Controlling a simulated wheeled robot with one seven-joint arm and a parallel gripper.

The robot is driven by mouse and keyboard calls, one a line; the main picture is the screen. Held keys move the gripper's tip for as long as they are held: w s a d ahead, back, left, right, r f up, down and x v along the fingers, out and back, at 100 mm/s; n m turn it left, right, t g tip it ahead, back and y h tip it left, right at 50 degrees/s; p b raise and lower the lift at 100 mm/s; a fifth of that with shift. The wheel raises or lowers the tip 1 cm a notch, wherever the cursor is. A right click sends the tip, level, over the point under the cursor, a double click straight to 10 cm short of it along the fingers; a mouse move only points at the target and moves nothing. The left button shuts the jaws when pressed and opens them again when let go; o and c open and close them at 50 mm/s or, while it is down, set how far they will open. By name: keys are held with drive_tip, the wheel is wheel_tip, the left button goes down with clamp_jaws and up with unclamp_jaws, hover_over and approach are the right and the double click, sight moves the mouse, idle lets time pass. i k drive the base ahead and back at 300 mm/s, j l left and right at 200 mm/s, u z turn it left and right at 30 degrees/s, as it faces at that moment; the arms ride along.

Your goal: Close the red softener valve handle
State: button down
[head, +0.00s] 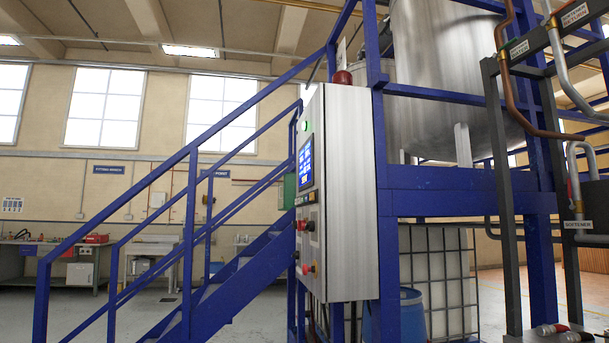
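My gripper is not in view.
A steel control cabinet (350,190) stands in the middle beside blue stairs (230,290) and railings. A blue drum (412,315) and a caged white tank (445,275) stand under the platform. Signed pipes run on the dark frame (507,190) at right. Workbenches line the far left.

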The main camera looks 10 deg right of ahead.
sight(572, 207)
drive_tip(key=l+z, duration=0.1)
drive_tip(key=z, duration=0.35)
drive_tip(key=l+z, duration=0.1)
drive_tip(key=z, duration=0.4)
drive_tip(key=l+z, duration=0.1)
drive_tip(key=z, duration=0.35)
drive_tip(key=i+z, duration=0.1)
drive_tip(key=z, duration=0.4)
drive_tip(key=i+l+z, duration=0.15)
drive_tip(key=i+l, duration=0.05)
